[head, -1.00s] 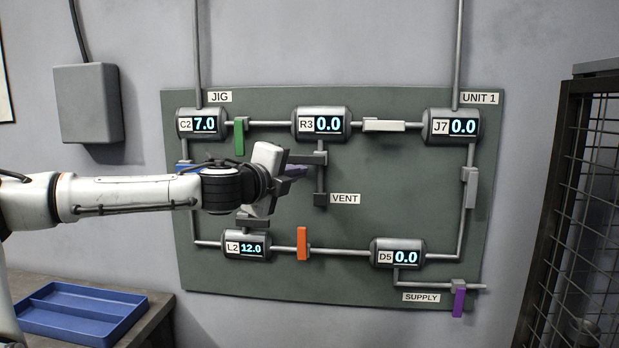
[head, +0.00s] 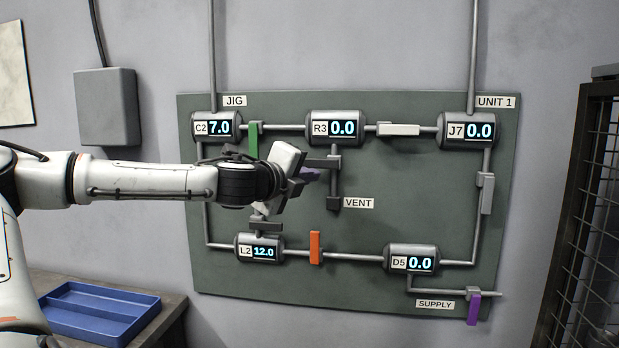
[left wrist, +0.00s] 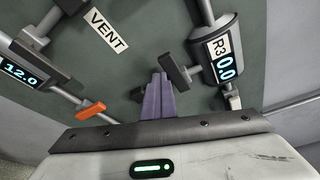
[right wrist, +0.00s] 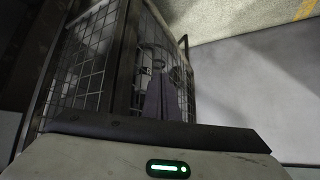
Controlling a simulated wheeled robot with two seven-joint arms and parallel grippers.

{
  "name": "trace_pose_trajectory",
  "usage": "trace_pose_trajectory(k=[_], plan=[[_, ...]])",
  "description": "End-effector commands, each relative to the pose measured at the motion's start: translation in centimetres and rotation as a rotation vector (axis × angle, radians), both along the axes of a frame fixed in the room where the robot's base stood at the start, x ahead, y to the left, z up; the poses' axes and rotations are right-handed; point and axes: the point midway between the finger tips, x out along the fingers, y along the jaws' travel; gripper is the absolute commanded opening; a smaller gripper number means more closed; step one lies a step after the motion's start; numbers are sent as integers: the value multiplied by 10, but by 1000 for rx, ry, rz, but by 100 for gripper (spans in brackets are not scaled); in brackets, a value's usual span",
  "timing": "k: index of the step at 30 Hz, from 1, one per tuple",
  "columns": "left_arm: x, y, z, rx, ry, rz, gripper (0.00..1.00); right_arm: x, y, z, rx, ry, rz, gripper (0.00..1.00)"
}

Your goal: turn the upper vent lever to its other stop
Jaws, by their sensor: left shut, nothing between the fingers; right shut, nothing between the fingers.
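The upper vent lever (head: 320,162) is a dark grey bar on the pipe between gauge R3 (head: 335,127) and the VENT label (head: 359,203). In the head view it points left from the pipe, roughly level. In the left wrist view the lever (left wrist: 175,70) lies just right of the fingertips, with a narrow gap seeming to show. My left gripper (head: 313,175) is shut and empty, its purplish fingers just below the lever's free end. The fingers (left wrist: 160,78) also show in the left wrist view. My right gripper (right wrist: 160,78) is shut and empty, facing a mesh cage.
The green panel (head: 400,220) carries green (head: 254,139), white (head: 399,130), orange (head: 315,248) and purple (head: 473,308) levers. A grey lever (head: 264,226) sits above gauge L2. The mesh cage (head: 590,200) stands right; a blue tray (head: 100,312) lies lower left.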

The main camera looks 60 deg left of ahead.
Motion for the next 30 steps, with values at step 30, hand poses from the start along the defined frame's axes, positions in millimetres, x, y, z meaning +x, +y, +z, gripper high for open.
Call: trace_pose_trajectory(k=[30], plan=[[-59, -73, -7, -4, 4, -15, 0, 3, 7, -24, 3, -7, 14, 0]])
